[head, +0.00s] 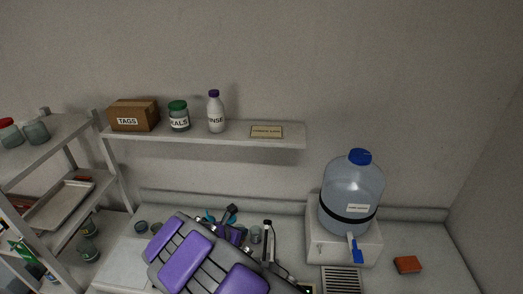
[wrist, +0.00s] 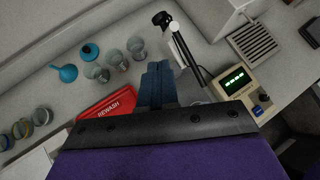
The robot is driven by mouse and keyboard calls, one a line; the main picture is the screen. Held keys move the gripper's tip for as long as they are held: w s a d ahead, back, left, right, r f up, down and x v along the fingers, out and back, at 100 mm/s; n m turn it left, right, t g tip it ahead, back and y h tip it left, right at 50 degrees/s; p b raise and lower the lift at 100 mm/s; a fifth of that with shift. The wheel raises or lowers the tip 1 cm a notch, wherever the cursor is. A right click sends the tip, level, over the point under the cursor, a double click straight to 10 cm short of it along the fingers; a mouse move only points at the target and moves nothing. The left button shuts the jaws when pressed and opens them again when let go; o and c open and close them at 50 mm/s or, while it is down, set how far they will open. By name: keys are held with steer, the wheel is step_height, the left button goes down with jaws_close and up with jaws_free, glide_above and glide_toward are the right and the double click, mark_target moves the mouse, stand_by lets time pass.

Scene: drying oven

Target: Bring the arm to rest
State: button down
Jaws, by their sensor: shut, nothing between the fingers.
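My gripper (wrist: 157,85) shows in the wrist view as two dark blue fingers pressed together. It is shut and empty, over the bench between a red REWASH tray (wrist: 106,102) and a small device with a green display (wrist: 234,78). In the head view my purple and grey arm is low in the middle, reaching over the bench, and it hides part of the bench top. The gripper's fingertips cannot be made out clearly there.
Glass beakers (wrist: 136,45) and blue funnels (wrist: 68,73) stand near the fingers. A water carboy (head: 350,190) stands on a white block at right. A wall shelf (head: 205,136) holds a box and bottles. A rack (head: 115,165) stands at left. An orange block (head: 407,264) lies at far right.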

steer(key=s+d+r+m+g+h+b, duration=0.1)
steer(key=d+r+m+b, duration=0.2)
steer(key=d, duration=0.4)
steer(key=s+d+r+m+g+h, duration=0.1)
steer(key=d+r+m, duration=0.2)
steer(key=d+m, duration=0.25)
steer(key=s+d+r+m+g+b, duration=0.35)
steer(key=s+d+m, duration=0.55)
steer(key=d, duration=0.5)
steer(key=s+a+f+m+g+y+b, duration=0.1)
steer(key=s+m, duration=0.3)
steer(key=s, duration=0.5)
steer(key=s+a+f+m+g+y+b, duration=0.1)
steer(key=s+m+y+b, duration=0.3)
steer(key=s, duration=0.6)
steer(key=s+f+m+g+y+b, duration=0.2)
steer(key=s+m, duration=0.3)
steer(key=s, duration=0.5)
steer(key=shift+s+a+f+b, duration=0.25)
steer(key=shift+a+f+b, duration=0.05)
steer(key=shift+a+f, duration=0.1)
steer(key=shift+d+m+g, duration=0.25)
steer(key=shift+d, duration=0.1)
steer(key=shift+a, duration=0.2)
